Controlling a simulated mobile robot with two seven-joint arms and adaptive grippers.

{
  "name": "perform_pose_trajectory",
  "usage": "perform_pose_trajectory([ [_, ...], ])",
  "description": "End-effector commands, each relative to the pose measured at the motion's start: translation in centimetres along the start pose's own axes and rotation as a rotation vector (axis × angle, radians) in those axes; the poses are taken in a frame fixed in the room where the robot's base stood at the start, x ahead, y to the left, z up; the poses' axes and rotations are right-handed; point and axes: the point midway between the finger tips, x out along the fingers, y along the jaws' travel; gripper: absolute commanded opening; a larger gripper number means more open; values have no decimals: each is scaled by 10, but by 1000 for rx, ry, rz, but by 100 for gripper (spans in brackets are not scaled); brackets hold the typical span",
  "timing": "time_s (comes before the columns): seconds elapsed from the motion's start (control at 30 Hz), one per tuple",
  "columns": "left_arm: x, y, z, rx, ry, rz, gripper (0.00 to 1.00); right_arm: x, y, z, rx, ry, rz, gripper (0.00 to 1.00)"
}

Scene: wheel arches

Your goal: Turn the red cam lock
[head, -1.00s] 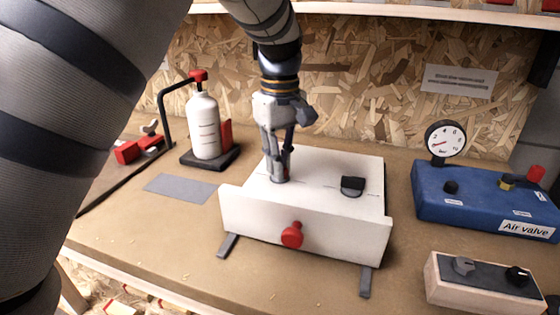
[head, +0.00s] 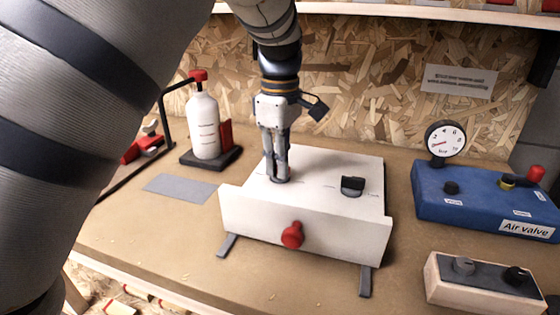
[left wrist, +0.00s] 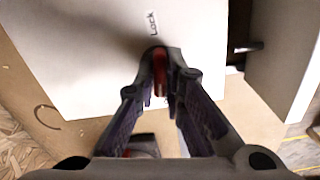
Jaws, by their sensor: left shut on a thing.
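A white box (head: 325,165) with a taller front panel stands on the bench. My left gripper (head: 277,178) points down onto the left part of its top. In the left wrist view the fingers (left wrist: 162,75) are shut on the red cam lock (left wrist: 160,68), of which only a narrow red strip shows between them. A printed word "Lock" (left wrist: 152,22) is on the white surface just beyond the fingertips. In the head view the fingers hide the lock. My right gripper is not in view.
A red knob (head: 292,235) sticks out of the front panel, and a black knob (head: 352,185) sits on the box top, right of my gripper. A white bottle (head: 203,125) stands left; a blue air valve unit (head: 480,195) and a two-knob box (head: 485,280) stand right.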

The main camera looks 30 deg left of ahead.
Motion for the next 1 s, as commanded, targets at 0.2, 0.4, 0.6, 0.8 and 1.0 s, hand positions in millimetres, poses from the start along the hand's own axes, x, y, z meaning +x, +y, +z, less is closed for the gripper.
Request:
perform_pose_trajectory([
  [0.2, 0, 0, 0, 0, 1, 0, 0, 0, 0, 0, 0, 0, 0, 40],
  [0.4, 0, 0, 0, 0, 1, 0, 30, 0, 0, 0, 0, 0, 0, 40],
  [0.6, 0, 0, 0, 1, 0, 0, 30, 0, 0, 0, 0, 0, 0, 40],
  [0.8, -16, 1, 0, 1, 0, 5, 30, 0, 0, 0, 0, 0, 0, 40],
  [1.0, -71, 1, 0, 1, 0, 6, 30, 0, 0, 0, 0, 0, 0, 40],
])
